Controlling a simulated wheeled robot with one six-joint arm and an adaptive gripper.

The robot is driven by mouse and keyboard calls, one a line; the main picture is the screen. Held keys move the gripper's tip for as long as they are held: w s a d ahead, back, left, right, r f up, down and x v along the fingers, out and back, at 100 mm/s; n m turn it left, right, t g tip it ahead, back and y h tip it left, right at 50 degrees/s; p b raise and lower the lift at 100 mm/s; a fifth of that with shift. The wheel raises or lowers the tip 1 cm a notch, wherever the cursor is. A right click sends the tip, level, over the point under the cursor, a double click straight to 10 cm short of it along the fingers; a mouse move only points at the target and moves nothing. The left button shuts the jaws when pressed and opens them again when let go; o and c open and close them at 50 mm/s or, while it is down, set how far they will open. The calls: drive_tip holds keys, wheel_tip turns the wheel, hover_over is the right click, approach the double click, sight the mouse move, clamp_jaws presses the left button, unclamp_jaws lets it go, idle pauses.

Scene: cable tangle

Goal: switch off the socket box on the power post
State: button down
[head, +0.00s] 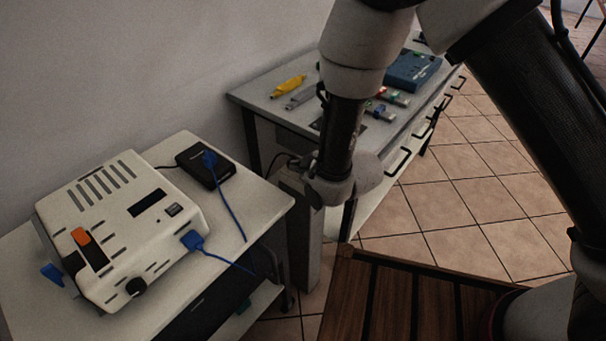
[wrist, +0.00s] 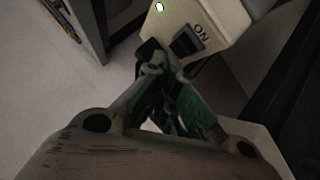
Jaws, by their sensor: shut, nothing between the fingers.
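The socket box (wrist: 213,17) is pale cream and shows at the top of the wrist view. It has a dark rocker switch (wrist: 186,41) with "ON" printed beside it and a bright whitish-green lamp (wrist: 159,7). My gripper (wrist: 160,62) is shut and empty, its fingertips just below the switch in the picture. I cannot tell whether they touch the box. In the head view the power post (head: 304,235) stands between two tables, and my wrist hides its top and the box.
A white device (head: 120,225) with blue plugs and a black adapter (head: 205,168) sit on the near table (head: 262,200). The workbench (head: 262,92) behind holds tools and a blue case (head: 413,70). A wooden slatted surface (head: 400,295) lies at front. Tiled floor (head: 480,190) is clear to the right.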

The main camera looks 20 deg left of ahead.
idle(0.4)
drive_tip(key=shift+d+r, duration=0.15)
drive_tip(key=shift+r, duration=0.55)
drive_tip(key=shift+s+d+r, duration=0.1)
drive_tip(key=shift+d+r, duration=0.1)
drive_tip(key=shift+r, duration=1.05)
drive_tip(key=shift+s+d+r, duration=0.1)
drive_tip(key=shift+d+r, duration=0.05)
drive_tip(key=shift+r, duration=1.05)
